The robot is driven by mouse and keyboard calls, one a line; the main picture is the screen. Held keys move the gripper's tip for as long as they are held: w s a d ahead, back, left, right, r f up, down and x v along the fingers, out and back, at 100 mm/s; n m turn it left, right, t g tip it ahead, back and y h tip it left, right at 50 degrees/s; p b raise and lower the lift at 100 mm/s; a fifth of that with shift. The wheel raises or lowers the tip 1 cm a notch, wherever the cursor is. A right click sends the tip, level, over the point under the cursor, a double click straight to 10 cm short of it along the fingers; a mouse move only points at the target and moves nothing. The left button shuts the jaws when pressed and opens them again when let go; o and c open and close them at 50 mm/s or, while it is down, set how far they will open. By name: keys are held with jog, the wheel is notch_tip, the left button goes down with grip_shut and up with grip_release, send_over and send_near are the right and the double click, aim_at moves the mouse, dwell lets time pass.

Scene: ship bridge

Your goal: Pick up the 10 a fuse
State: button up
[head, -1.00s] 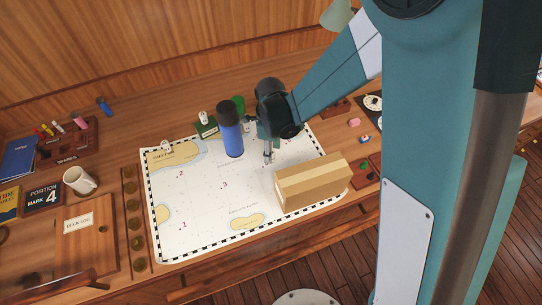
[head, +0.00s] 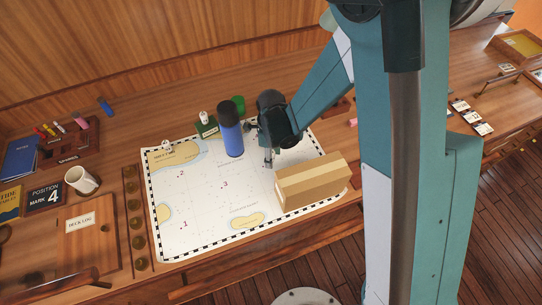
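No thing in the head view carries a label I can read as the 10 A fuse, so I cannot tell which it is. A small pink piece (head: 352,122) shows beside my arm, partly hidden by it. My gripper (head: 268,162) points down over the sea chart (head: 200,215), between a blue bottle (head: 231,138) and a cardboard box (head: 311,184). Its fingers are small and seen edge-on, so their opening is unclear. No held thing is visible. My arm hides part of the bench to its right.
A wooden rack (head: 68,143) with several coloured pieces stands at the left, near a white mug (head: 80,181). A small blue cylinder (head: 105,106) lies behind. A green item (head: 207,126) stands left of the bottle. The chart's left half is mostly clear.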

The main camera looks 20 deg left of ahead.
jog(key=c, duration=1)
jog(key=shift+r, duration=0.15)
jog(key=shift+r+b, duration=0.7)
jog(key=shift+r, duration=4.15)
